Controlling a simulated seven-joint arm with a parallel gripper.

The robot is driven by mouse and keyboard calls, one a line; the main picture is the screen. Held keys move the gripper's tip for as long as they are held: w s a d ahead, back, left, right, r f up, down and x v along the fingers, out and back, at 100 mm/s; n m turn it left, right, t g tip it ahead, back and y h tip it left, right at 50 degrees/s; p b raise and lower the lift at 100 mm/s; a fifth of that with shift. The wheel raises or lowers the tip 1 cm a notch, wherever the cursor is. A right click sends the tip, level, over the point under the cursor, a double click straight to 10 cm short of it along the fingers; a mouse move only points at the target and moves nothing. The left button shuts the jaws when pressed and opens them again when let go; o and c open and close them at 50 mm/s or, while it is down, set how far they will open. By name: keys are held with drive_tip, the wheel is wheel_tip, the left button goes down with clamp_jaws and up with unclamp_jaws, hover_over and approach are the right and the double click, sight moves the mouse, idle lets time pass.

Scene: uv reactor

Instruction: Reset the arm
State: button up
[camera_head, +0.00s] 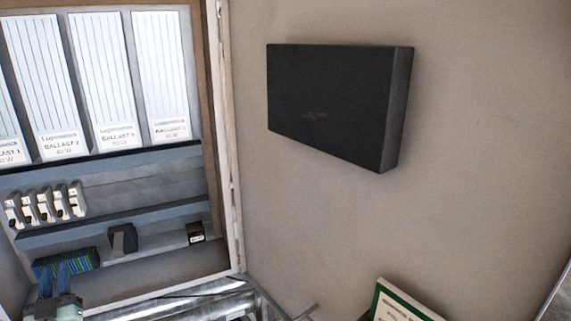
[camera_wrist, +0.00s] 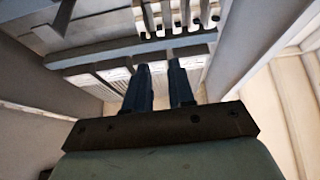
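My gripper (camera_head: 60,272) shows at the lower left of the head view, its dark blue fingers pointing up in front of the open cabinet (camera_head: 150,284). In the wrist view my gripper (camera_wrist: 159,67) has its two fingers apart, with a clear gap and nothing held between them. The fingertips lie across the cabinet's interior. I cannot tell how far they are from the parts behind, and no contact is visible.
The cabinet holds white ballasts (camera_head: 105,75), a row of breakers (camera_head: 45,204) and a blue-green terminal strip (camera_head: 66,263) near my fingers. A black box (camera_head: 330,103) hangs on the wall. A green-edged sign (camera_head: 400,305) is at bottom right.

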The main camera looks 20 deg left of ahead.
drive_tip(key=w+d+f+n+g+h, duration=0.2)
drive_tip(key=d+f+g+h, duration=0.3)
drive_tip(key=d+f, duration=0.75)
drive_tip(key=w+d+f+n+g+h, duration=0.25)
drive_tip(key=d+f+h, duration=0.5)
drive_tip(key=f, duration=0.95)
drive_tip(key=w+d+f+n+g+h, duration=0.25)
drive_tip(key=d+f+g+h, duration=0.25)
drive_tip(key=d+f, duration=0.75)
drive_tip(key=d+f+m+g+h, duration=0.1)
drive_tip(key=d+f+m+g, duration=0.3)
drive_tip(key=d+f, duration=0.6)
drive_tip(key=d+f+m+g+h, duration=0.1)
drive_tip(key=d+f+m+g, duration=0.4)
drive_tip(key=d, duration=0.9)
drive_tip(key=s+d+f+m+y, duration=0.1)
drive_tip(key=s+d+f+m, duration=0.1)
drive_tip(key=d, duration=0.5)
drive_tip(key=s+d+f+m+g, duration=0.1)
drive_tip(key=s+d+f+m, duration=0.1)
drive_tip(key=d, duration=0.6)
drive_tip(key=s+d+f+m+g+y, duration=0.1)
drive_tip(key=s+d+f+m, duration=0.2)
drive_tip(key=d, duration=0.5)
drive_tip(key=shift+s+d+f+y, duration=0.15)
drive_tip(key=shift+d+y, duration=0.05)
drive_tip(key=shift+y, duration=0.15)
